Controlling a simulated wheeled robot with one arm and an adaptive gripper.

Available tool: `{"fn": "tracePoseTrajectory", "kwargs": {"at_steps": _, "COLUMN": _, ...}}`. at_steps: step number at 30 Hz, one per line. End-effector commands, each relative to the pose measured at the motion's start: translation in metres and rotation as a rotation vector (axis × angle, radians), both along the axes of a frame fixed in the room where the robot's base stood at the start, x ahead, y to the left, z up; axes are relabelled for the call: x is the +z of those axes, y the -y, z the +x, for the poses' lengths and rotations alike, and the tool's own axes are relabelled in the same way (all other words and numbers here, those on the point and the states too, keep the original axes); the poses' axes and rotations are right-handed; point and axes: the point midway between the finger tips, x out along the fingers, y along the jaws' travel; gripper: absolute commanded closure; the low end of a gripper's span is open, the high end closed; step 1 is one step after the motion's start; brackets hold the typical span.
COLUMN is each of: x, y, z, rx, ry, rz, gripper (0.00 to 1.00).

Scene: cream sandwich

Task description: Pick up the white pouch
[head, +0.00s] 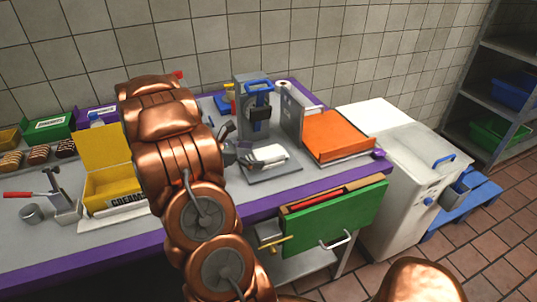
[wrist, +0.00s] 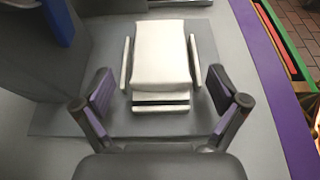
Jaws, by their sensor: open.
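The white pouch (head: 270,153) lies flat on the grey base plate (head: 284,171) of a press-like machine. In the wrist view the white pouch (wrist: 162,55) sits in the upper middle, with thin white strips along its left and right sides and near its lower edge. My gripper (head: 241,156) is beside it, at its left in the head view. In the wrist view my gripper (wrist: 161,93) is open, its two fingers apart on either side of the pouch's near end. Nothing is held between them.
The machine (head: 255,105) with a blue handle stands behind the pouch. An orange-topped box (head: 338,134) is to the right. A yellow box (head: 106,175) stands to the left. An open green-fronted drawer (head: 340,212) juts out below the purple counter edge (head: 190,228).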

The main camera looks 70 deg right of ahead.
Motion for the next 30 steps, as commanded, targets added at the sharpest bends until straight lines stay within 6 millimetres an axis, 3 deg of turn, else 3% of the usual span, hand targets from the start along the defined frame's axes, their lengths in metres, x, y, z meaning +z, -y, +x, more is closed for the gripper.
{"fn": "tracePoseTrajectory", "kwargs": {"at_steps": 7, "x": -0.0004, "y": 0.0005, "z": -0.0008, "rx": 0.0, "ry": 0.0, "rz": 0.0, "gripper": 0.04}}
{"fn": "tracePoseTrajectory", "kwargs": {"at_steps": 27, "x": -0.0001, "y": 0.0004, "z": -0.0007, "rx": 0.0, "ry": -0.001, "rz": -0.001, "gripper": 0.73}}
{"fn": "tracePoseTrajectory", "kwargs": {"at_steps": 30, "x": -0.0001, "y": 0.0004, "z": -0.0007, "rx": 0.0, "ry": -0.001, "rz": -0.001, "gripper": 0.73}}
